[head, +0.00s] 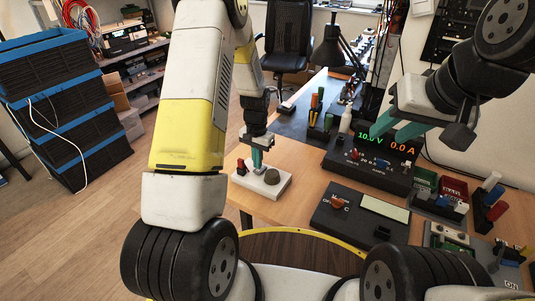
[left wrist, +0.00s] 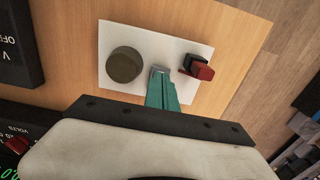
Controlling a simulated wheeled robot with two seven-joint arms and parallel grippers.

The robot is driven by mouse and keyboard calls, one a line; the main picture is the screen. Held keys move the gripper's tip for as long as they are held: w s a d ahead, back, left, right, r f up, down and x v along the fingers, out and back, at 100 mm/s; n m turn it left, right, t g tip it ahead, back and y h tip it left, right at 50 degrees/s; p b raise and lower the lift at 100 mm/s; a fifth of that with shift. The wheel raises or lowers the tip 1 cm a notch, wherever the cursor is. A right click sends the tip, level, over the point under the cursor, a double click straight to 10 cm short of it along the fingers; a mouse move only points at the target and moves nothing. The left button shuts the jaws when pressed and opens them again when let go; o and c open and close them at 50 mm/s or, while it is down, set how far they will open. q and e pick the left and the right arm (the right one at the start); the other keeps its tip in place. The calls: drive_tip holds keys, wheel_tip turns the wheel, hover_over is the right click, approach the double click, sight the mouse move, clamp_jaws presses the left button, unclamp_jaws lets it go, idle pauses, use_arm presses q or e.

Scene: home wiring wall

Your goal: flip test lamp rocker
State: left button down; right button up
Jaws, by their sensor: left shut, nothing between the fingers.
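A white plate (head: 262,186) lies at the left edge of the wooden table; it also shows in the left wrist view (left wrist: 112,34). On it sit a dark round dome (head: 272,176), seen in the left wrist view (left wrist: 125,64), and a red rocker-like piece on a black base (head: 241,168), also in that view (left wrist: 197,68). My left gripper (head: 257,160) is shut and empty, pointing down over the plate between them. Its teal fingers (left wrist: 160,84) hide part of the plate; I cannot tell whether their tips touch it. My right gripper (head: 396,128) is open, above the table.
A power supply with a lit display (head: 372,160) stands behind, and a dark meter box (head: 350,222) lies right of the plate. Tool holders and small bins (head: 452,190) fill the right side. Bare wood (head: 300,205) shows between plate and meter.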

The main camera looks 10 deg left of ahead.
use_arm(q)
drive_tip(key=shift+f, duration=0.95)
idle(0.8)
drive_tip(key=shift+r, duration=3.5)
drive_tip(key=s+r+n+t, duration=0.1)
drive_tip(key=s+r, duration=0.2)
drive_tip(key=r, duration=0.4)
drive_tip(key=s+d+r+t+h, duration=0.1)
drive_tip(key=s+r, duration=0.2)
drive_tip(key=r, duration=0.3)
drive_tip(key=s+r+n+t, duration=0.1)
drive_tip(key=s+r, duration=0.2)
drive_tip(key=r, duration=0.4)
drive_tip(key=s+r+t, duration=0.1)
drive_tip(key=s+r, duration=0.3)
drive_tip(key=s, duration=0.3)
drive_tip(key=s+d+r+n+t+h, duration=0.1)
drive_tip(key=s+r, duration=0.3)
drive_tip(key=s, duration=0.4)
drive_tip(key=shift+s+t, duration=0.15)
drive_tip(key=shift+t, duration=0.45)
